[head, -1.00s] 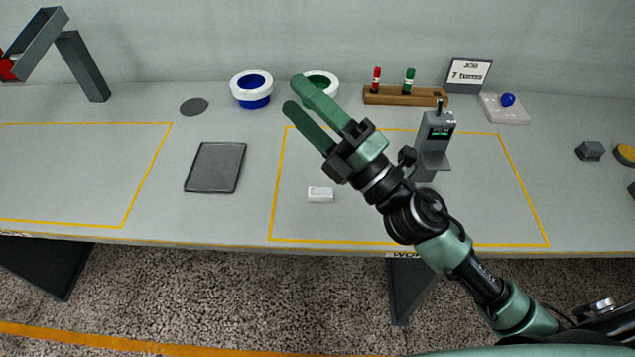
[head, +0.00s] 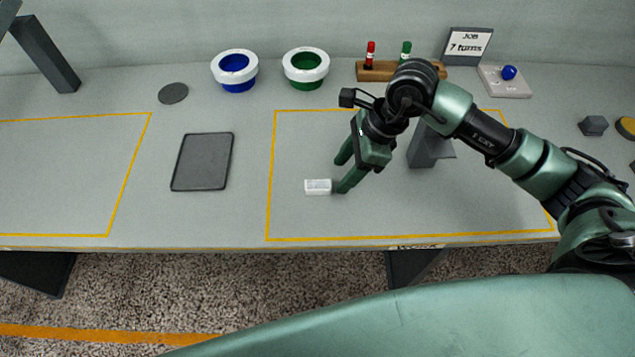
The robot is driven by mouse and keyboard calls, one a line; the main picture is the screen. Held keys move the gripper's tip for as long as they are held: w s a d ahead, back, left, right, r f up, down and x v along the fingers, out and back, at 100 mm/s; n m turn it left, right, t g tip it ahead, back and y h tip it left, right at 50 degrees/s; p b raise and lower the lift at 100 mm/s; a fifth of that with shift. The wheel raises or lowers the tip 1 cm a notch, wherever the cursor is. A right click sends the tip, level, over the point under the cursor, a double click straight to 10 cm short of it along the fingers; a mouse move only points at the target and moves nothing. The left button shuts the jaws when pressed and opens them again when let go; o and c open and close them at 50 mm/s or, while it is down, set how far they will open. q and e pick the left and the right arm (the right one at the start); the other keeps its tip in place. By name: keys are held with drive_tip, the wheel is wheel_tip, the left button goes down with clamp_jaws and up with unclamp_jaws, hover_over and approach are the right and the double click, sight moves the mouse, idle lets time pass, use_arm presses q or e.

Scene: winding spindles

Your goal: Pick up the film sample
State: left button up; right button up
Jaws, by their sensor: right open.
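A small white block (head: 318,187) lies flat on the bench inside the right yellow-outlined area; it seems to be the film sample, though I cannot read any marking on it. My right gripper (head: 341,176) is open and empty, pointing down just right of the white block. Its nearer fingertip is close to the block's right end; I cannot tell whether they touch. My left gripper is not in view.
A grey device (head: 428,148) stands just right of my right gripper, partly hidden by my arm. A dark flat tray (head: 202,162) lies to the left. Behind are a blue-centred bowl (head: 235,68), a green-centred bowl (head: 305,67) and a wooden marker rack (head: 376,74).

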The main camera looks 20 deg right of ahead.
sight(330, 184)
drive_tip(key=p+x, duration=0.1)
drive_tip(key=x, duration=0.4)
drive_tip(key=shift+w+a, duration=0.1)
drive_tip(key=shift+w, duration=0.1)
clamp_jaws()
drive_tip(key=shift+r, duration=0.15)
